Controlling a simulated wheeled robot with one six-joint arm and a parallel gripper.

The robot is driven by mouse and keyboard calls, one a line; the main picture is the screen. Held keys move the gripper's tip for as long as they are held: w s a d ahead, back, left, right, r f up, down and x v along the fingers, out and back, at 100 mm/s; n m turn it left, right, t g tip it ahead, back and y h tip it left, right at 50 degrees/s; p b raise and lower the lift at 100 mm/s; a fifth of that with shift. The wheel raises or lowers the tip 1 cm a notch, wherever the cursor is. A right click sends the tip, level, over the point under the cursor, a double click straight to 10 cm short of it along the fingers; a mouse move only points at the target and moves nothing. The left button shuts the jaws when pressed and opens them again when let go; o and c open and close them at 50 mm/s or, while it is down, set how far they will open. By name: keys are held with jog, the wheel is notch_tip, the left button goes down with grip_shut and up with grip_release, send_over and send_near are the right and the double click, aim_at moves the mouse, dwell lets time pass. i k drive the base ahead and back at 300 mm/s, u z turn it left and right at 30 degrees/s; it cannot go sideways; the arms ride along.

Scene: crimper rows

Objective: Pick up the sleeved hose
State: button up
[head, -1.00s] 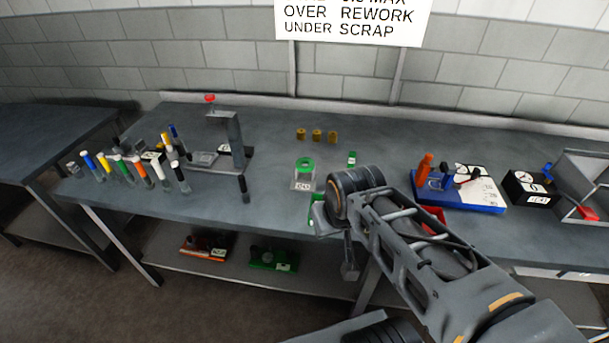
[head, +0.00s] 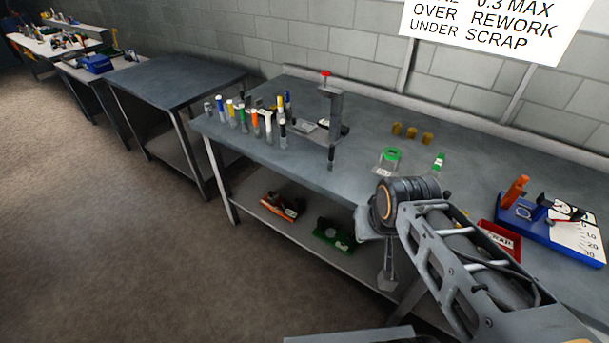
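Several upright hose-like pieces with coloured ends stand in rows on the left part of the bench, among them a blue one (head: 221,108), a yellow one (head: 231,112), an orange one (head: 255,122) and a white one (head: 268,127). A separate dark piece (head: 331,157) stands by the grey press. A small green-topped piece (head: 438,162) stands near the bench middle. I cannot tell which is the sleeved hose. My gripper (head: 387,282) hangs at the bench's front edge, apart from these pieces. Its fingers are too small and dark to read.
The grey press (head: 334,115) has a red knob. A green ring on a clear block (head: 390,155), several brass pieces (head: 411,132), a red bin (head: 500,240) and a blue gauge base (head: 545,225) are on the bench. Orange (head: 282,207) and green (head: 333,236) items lie on the lower shelf. Left floor is clear.

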aim_at(330, 160)
jog(key=u, duration=0.75)
jog(key=k, duration=1.05)
jog(key=u, duration=0.95)
jog(key=i, duration=1.3)
jog(key=z, duration=0.55)
jog(key=i, duration=0.95)
jog(key=z, duration=1.5)
jog(key=i, duration=0.6)
jog(key=z, duration=0.55)
